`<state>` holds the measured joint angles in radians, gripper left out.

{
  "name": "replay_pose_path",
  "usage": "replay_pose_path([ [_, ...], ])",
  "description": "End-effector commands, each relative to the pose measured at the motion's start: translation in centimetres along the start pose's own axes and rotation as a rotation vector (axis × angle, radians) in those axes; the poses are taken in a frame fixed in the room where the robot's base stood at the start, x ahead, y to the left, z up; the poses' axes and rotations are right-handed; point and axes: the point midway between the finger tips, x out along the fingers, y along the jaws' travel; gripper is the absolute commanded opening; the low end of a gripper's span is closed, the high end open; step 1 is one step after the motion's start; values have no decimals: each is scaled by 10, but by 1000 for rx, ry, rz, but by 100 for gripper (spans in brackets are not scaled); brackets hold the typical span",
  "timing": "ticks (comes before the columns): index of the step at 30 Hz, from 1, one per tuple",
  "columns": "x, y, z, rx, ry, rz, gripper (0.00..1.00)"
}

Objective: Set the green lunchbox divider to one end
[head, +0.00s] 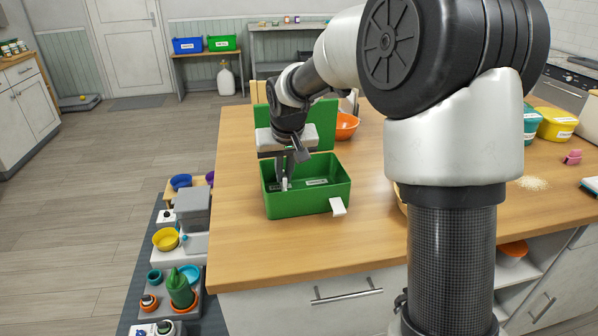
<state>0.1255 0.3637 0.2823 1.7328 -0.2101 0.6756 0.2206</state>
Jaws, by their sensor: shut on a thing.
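The green lunchbox (333,195) sits open on the wooden counter, with its green lid (326,118) standing up behind it. A white latch tab (338,207) hangs at its front right. My gripper (286,182) points down inside the left part of the box and is shut on the divider. At this size I can make out only a small pale piece at the fingertips, and the divider's outline is unclear. A pale label shows inside the box, right of my gripper. My wrist covers part of the lid and the box's back left.
An orange bowl (346,126) stands behind the lunchbox. Yellow (556,124) and teal (530,122) tubs stand at the far right, near some spilled grains (532,183). The counter (245,255) is clear in front and to the left of the box.

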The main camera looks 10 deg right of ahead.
Motion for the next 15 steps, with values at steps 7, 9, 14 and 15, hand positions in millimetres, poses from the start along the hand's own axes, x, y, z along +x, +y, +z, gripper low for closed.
replay_pose_path([
  [7,-1,-5,-1,1,2,0,0],
  [9,-1,-4,-1,1,2,0,0],
  [14,0,-4,0,1,2,0,28],
  [15,0,-4,0,1,2,0,28],
])
